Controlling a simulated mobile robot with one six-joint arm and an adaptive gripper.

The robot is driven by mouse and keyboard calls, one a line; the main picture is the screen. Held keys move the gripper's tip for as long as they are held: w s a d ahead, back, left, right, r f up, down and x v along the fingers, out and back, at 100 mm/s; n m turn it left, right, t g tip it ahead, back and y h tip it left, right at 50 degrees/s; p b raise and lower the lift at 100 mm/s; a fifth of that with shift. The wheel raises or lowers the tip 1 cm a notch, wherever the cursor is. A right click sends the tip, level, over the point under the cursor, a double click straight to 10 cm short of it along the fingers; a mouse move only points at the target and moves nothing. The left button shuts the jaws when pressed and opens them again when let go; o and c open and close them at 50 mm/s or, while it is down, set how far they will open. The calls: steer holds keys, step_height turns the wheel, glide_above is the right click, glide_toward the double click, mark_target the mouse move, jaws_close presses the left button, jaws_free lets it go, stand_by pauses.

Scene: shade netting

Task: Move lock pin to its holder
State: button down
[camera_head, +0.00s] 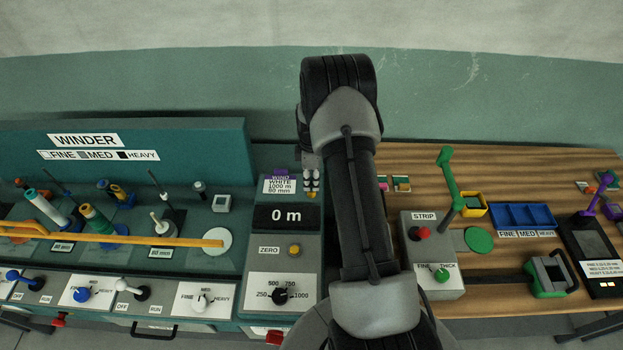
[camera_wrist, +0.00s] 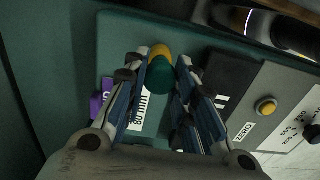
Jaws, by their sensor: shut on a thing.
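In the wrist view a small rounded piece with a yellow end and a dark green body (camera_wrist: 159,72) sits between the fingers of my gripper (camera_wrist: 160,82). I take it to be the lock pin. My gripper is shut on it. In the head view my gripper (camera_head: 312,182) is partly hidden by my arm, beside the winder's label card (camera_head: 280,185), with a yellow tip (camera_head: 312,195) below the fingers. I cannot tell which part is the pin's holder. A small grey square block (camera_head: 222,203) stands on the winder deck to the left.
The winder display (camera_head: 285,217) reads 0 m, with a yellow ZERO button (camera_head: 294,250) below. Spools and upright pins stand on the winder at left, behind a long yellow bar (camera_head: 130,239). At right, the wooden table (camera_head: 420,158) holds a strip unit (camera_head: 432,255) and a blue tray (camera_head: 522,216).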

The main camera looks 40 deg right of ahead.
steer(key=shift+f+b, duration=0.45)
steer(key=shift+f, duration=0.2)
steer(key=c, duration=1.2)
jaws_free()
steer(key=shift+c, duration=0.2)
steer(key=shift+r, duration=0.15)
step_height(320, 180, up, 12)
